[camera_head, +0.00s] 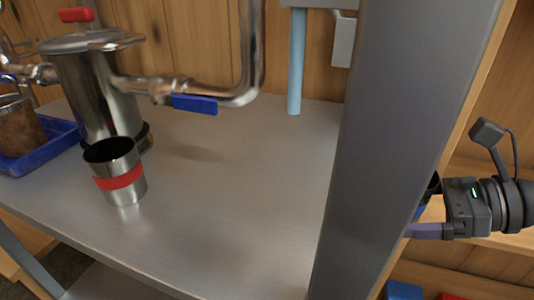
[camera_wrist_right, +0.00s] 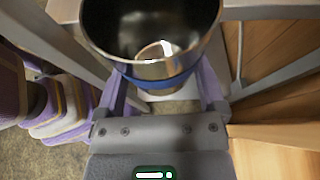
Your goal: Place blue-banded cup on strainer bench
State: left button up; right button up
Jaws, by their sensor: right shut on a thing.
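The blue-banded cup (camera_wrist_right: 150,68) is a shiny steel cup seen from above in the right wrist view, with its open mouth toward the camera. My right gripper (camera_wrist_right: 160,85) is shut on it, one purple finger on each side at the blue band. In the head view my right gripper (camera_head: 425,230) is at the right, beyond the grey post, which hides its fingertips. Only a dark and blue sliver of the cup (camera_head: 432,190) shows there. A steel bench (camera_head: 230,190) lies left of the post, apart from the held cup. My left gripper is not in view.
A red-banded cup (camera_head: 117,172) stands on the bench before a steel vessel (camera_head: 92,95) with a blue-handled pipe (camera_head: 195,103). A blue tray (camera_head: 45,155) is at the far left. The wide grey post (camera_head: 400,120) rises between bench and gripper. The bench's middle is clear.

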jog(key=p, duration=0.7)
send_near(206, 216)
jog(key=shift+w+d+r, duration=0.15)
jog(key=shift+w+d, duration=1)
jog(key=a, duration=0.7)
jog(key=w+a, duration=0.1)
jog(key=a, duration=0.3)
jog(key=shift+f, duration=0.3)
jog(key=shift+a+f, duration=0.1)
jog(key=shift+f, duration=0.45)
jog(key=shift+r, duration=0.2)
jog(key=o, duration=0.9)
jog(key=shift+f, duration=0.1)
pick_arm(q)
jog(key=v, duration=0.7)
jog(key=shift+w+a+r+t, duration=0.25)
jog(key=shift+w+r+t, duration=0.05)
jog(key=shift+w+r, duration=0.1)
pick_arm(e)
jog(key=shift+o, duration=0.3)
